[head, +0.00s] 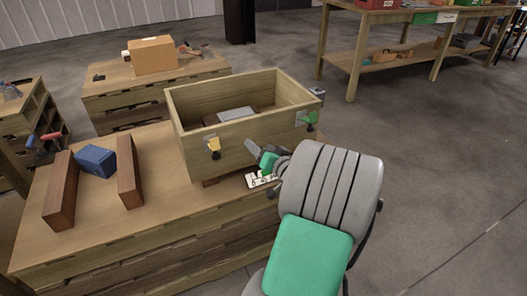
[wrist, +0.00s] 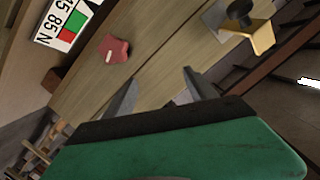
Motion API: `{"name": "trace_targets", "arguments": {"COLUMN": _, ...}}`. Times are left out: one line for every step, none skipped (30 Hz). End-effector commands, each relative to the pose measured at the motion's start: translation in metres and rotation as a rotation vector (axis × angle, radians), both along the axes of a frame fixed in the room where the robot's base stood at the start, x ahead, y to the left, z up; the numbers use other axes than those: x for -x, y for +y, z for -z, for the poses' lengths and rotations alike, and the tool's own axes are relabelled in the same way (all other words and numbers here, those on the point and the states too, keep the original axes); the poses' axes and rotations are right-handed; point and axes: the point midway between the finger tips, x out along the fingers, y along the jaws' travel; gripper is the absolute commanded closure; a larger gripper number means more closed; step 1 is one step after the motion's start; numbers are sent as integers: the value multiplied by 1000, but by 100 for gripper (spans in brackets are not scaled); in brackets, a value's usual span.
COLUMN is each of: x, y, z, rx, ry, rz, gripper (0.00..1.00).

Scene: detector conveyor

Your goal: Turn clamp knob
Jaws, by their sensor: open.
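A wooden box (head: 200,147) stands on the workbench. On its front wall are a yellow clamp piece (head: 213,146) at the left and a green one (head: 310,118) at the right. In the wrist view a red knob (wrist: 115,50) with a pale mark sits on the wooden wall, and the yellow piece (wrist: 260,36) with a dark round knob (wrist: 239,9) shows at upper right. My gripper (head: 257,151) is in front of the box's front wall. Its two fingers (wrist: 157,88) are apart and empty, short of the red knob. The red knob is hidden in the head view.
A printed card (head: 262,180) lies by the box's base. Two brown blocks (head: 60,190) flank a blue block (head: 96,160) on the bench's left. Another bench with a cardboard box (head: 152,55) stands behind. Floor at right is clear.

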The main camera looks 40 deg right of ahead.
Motion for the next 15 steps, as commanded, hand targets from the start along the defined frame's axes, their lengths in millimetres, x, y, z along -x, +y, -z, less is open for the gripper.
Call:
{"name": "trace_targets", "arguments": {"x": 9, "y": -11, "z": 28, "rx": 115, "ry": 110, "rz": 4, "gripper": 35}}
{"name": "trace_targets", "arguments": {"x": 14, "y": -15, "z": 40, "rx": 185, "ry": 168, "rz": -4, "gripper": 35}}
{"name": "trace_targets", "arguments": {"x": 20, "y": -20, "z": 52, "rx": 266, "ry": 236, "rz": -19, "gripper": 35}}
{"name": "trace_targets", "arguments": {"x": 23, "y": -22, "z": 58, "rx": 320, "ry": 273, "rz": -32, "gripper": 35}}
{"name": "trace_targets", "arguments": {"x": 25, "y": -23, "z": 62, "rx": 367, "ry": 299, "rz": -49, "gripper": 35}}
{"name": "trace_targets", "arguments": {"x": 26, "y": -23, "z": 64, "rx": 417, "ry": 321, "rz": -70, "gripper": 35}}
{"name": "trace_targets", "arguments": {"x": 26, "y": -22, "z": 65, "rx": 446, "ry": 331, "rz": -81, "gripper": 35}}
{"name": "trace_targets", "arguments": {"x": 25, "y": -22, "z": 65, "rx": 468, "ry": 335, "rz": -90, "gripper": 35}}
{"name": "trace_targets", "arguments": {"x": 24, "y": -22, "z": 66, "rx": 487, "ry": 340, "rz": -97, "gripper": 35}}
{"name": "trace_targets", "arguments": {"x": 22, "y": -23, "z": 67, "rx": 494, "ry": 342, "rz": -99, "gripper": 35}}
{"name": "trace_targets", "arguments": {"x": 20, "y": -24, "z": 69, "rx": 495, "ry": 343, "rz": -101, "gripper": 35}}
{"name": "trace_targets", "arguments": {"x": 15, "y": -25, "z": 72, "rx": 495, "ry": 343, "rz": -102, "gripper": 35}}
{"name": "trace_targets", "arguments": {"x": 10, "y": -26, "z": 73, "rx": 495, "ry": 341, "rz": -103, "gripper": 35}}
{"name": "trace_targets", "arguments": {"x": 5, "y": -27, "z": 76, "rx": 493, "ry": 341, "rz": -102, "gripper": 35}}
{"name": "trace_targets", "arguments": {"x": -2, "y": -29, "z": 79, "rx": 495, "ry": 340, "rz": -102, "gripper": 35}}
